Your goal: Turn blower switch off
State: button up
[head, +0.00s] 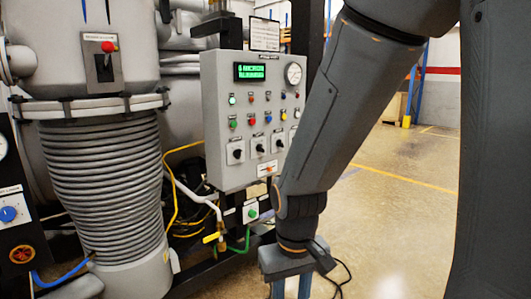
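The grey control panel (244,172) stands upright in the middle of the head view. Its lower row holds black rotary switches: a left one (237,154), a middle one (260,148) and a right one (279,143). Their labels are too small to read, so I cannot tell which is the blower switch. The panel's right edge is close to my arm in the picture. My gripper (291,285) hangs low, below and right of the panel, apart from the switches. Its fingertips are cut off by the lower picture edge.
The panel also carries a green display (249,72), a round gauge (293,74) and coloured buttons. A ribbed vessel (103,185) stands left, with a red-knobbed switch box (104,67). A yellow cable (170,185) hangs between them. Open floor (385,215) lies right.

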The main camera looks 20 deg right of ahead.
aim_at(237, 154)
jog(key=k, duration=0.4)
jog(key=z, duration=0.65)
jog(key=i, duration=1)
jog(key=u, duration=0.85)
